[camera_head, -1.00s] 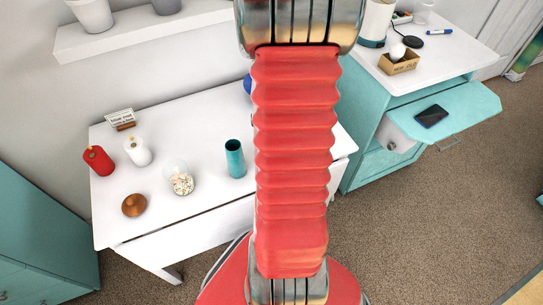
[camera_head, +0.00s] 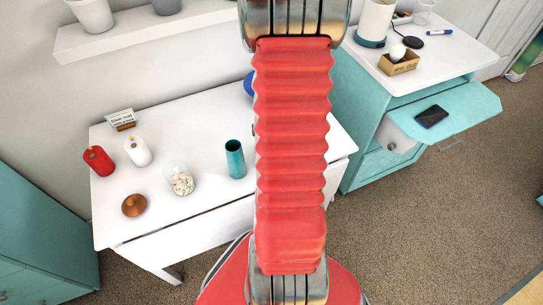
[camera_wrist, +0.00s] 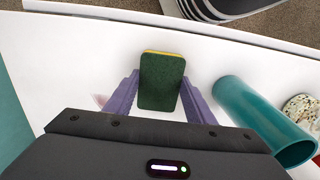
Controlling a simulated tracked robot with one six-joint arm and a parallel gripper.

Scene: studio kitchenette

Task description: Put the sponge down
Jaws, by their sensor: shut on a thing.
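The sponge (camera_wrist: 161,82), dark green with a thin yellow edge, is in the wrist view between the two purple fingers of my gripper (camera_wrist: 160,78). The fingers are shut on its sides. It is over the white table (camera_wrist: 75,60); I cannot tell whether it touches the top. In the head view, my red-sleeved arm hides the gripper and the sponge, and part of the table (camera_head: 205,145).
A teal cup (camera_wrist: 262,118) is close to the right of the sponge in the wrist view, with a speckled jar (camera_wrist: 303,110) beyond. In the head view, the cup (camera_head: 235,158), jar (camera_head: 181,182), candles and a brown object (camera_head: 134,205) stand on the table's left part.

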